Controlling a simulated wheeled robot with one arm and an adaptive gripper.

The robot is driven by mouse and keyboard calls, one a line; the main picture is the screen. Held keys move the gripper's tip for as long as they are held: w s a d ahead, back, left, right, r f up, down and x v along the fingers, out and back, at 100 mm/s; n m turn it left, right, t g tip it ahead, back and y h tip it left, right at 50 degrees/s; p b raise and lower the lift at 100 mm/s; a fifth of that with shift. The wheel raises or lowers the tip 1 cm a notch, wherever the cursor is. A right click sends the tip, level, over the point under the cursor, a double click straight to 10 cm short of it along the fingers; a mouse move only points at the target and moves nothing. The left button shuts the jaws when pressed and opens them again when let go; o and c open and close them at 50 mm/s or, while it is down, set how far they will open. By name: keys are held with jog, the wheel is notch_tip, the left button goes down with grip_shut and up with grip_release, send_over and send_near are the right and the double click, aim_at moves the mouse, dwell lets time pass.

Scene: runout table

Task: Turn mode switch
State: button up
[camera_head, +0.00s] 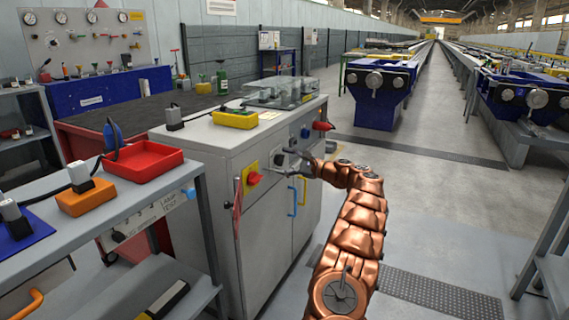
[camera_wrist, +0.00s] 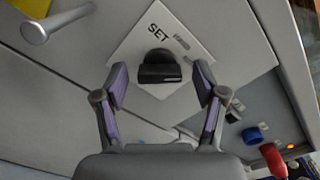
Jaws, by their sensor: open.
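The mode switch (camera_wrist: 158,68) is a black knob on a white square plate (camera_wrist: 196,52) marked "SET", on the face of the grey cabinet (camera_head: 228,200). In the wrist view the knob lies ahead, between the two fingertips, with a gap on each side. My gripper (camera_wrist: 161,82) is open and empty. In the head view my gripper (camera_head: 291,161) is at the cabinet's front near its upper middle, and my copper arm reaches in from the lower right. The gripper hides most of the switch in the head view.
A red rotary handle on a yellow plate (camera_head: 252,178) is left of my gripper. Blue (camera_head: 292,201) and yellow door handles sit below it. A blue button (camera_wrist: 252,135) and a red knob (camera_wrist: 273,158) are nearby.

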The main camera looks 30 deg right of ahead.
jog(key=c, duration=1.1)
jog(key=shift+c, duration=0.2)
jog(key=shift+f+n, duration=0.1)
jog(key=shift+n, duration=0.2)
jog(key=n+b, duration=1.1)
jog(key=n, duration=0.6)
